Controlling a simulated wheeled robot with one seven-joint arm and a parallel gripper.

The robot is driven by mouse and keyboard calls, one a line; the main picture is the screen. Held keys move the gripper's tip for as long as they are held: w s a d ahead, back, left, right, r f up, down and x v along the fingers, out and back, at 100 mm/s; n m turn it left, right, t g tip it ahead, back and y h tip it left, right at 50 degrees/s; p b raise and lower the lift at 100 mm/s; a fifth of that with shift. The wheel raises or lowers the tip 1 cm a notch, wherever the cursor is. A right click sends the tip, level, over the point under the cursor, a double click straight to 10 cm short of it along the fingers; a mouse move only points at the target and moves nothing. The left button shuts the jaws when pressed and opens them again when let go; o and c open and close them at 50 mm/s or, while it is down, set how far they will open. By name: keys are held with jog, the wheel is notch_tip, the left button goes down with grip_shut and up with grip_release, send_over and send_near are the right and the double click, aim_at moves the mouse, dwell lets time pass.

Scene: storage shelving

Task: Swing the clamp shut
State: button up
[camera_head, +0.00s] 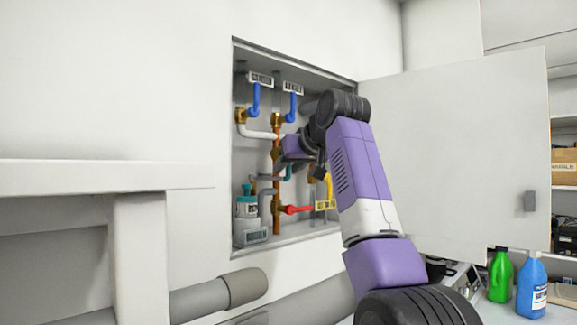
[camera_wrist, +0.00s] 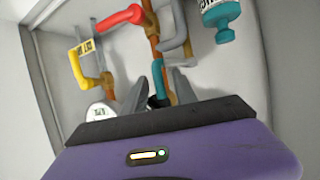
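A cabinet recess holds several pipes and valves. A teal lever (camera_head: 288,173) sits on the copper pipe at mid-height, and it also shows in the wrist view (camera_wrist: 158,76). Which part is the clamp I cannot tell for sure; the teal lever is the piece nearest my fingers. My gripper (camera_head: 284,160) reaches into the recess, with its fingertips partly hidden in the head view. In the wrist view its two grey fingers (camera_wrist: 158,88) are apart, on either side of the teal lever and a dark part. Whether they touch it I cannot tell.
A red lever (camera_wrist: 120,18) and a yellow lever (camera_wrist: 78,66) are close by. Two blue levers (camera_head: 255,100) hang above. A teal-capped bottle (camera_head: 246,204) stands at the recess's lower left. The open cabinet door (camera_head: 450,150) is right of my arm.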

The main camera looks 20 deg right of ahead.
grip_shut()
dwell(1.3)
